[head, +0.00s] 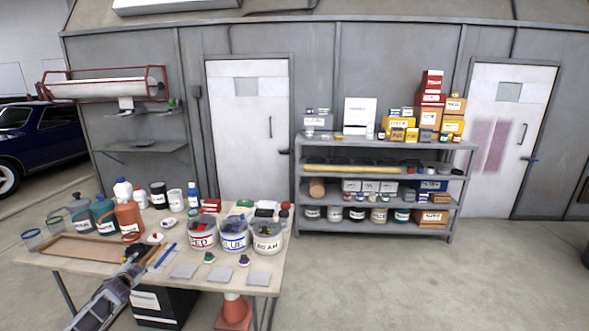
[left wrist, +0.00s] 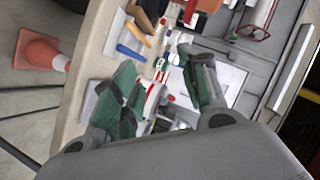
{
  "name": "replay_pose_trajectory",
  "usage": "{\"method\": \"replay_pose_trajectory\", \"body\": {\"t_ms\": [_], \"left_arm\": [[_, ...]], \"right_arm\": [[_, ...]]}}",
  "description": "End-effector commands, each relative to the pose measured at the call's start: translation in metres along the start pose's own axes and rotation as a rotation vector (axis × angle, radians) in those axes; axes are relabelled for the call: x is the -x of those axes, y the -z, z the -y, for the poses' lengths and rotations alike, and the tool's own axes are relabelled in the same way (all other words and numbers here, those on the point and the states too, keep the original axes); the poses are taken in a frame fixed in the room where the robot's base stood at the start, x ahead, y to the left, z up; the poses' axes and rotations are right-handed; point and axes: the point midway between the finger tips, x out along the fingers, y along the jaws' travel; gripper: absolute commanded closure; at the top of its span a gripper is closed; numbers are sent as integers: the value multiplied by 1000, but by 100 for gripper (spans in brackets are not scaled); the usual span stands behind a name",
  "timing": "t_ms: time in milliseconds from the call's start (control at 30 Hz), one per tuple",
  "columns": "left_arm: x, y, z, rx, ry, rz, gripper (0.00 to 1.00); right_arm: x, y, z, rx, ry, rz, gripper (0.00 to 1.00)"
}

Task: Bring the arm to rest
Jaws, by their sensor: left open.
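My left arm (head: 103,298) comes in from the lower left of the head view and reaches up over the front left of the table (head: 210,258). My left gripper (head: 137,251) is above the tabletop, close to the right end of a brown tray and left of some blue stick-like items. In the left wrist view its two dark green and grey fingers stand apart (left wrist: 160,88). It is open, and I see nothing gripped. My right arm and right gripper are not in view.
Labelled buckets, RED (head: 202,236), BLUE (head: 234,237) and a third (head: 267,238), stand on the table's right. A brown tray (head: 85,248) and an orange can (head: 128,218) are at left. An orange cone (head: 233,312) stands below. Grey shelves (head: 385,235) are behind; the right floor is clear.

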Motion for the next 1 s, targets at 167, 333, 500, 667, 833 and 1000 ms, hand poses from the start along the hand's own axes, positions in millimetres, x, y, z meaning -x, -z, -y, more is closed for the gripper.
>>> {"method": "replay_pose_trajectory", "body": {"t_ms": [167,333,500,667,833,1000], "left_arm": [[8,-37,-72,92,-83,78,56],[22,-69,-139,167,-157,143,56],[42,-97,-205,231,-227,199,56],[67,-123,-266,282,-290,252,56],[99,-149,-329,324,-354,309,56],[136,-172,-389,352,-416,364,56]], "right_arm": [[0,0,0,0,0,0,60],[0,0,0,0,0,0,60],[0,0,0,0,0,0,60],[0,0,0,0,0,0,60],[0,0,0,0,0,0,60],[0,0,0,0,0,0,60]]}}
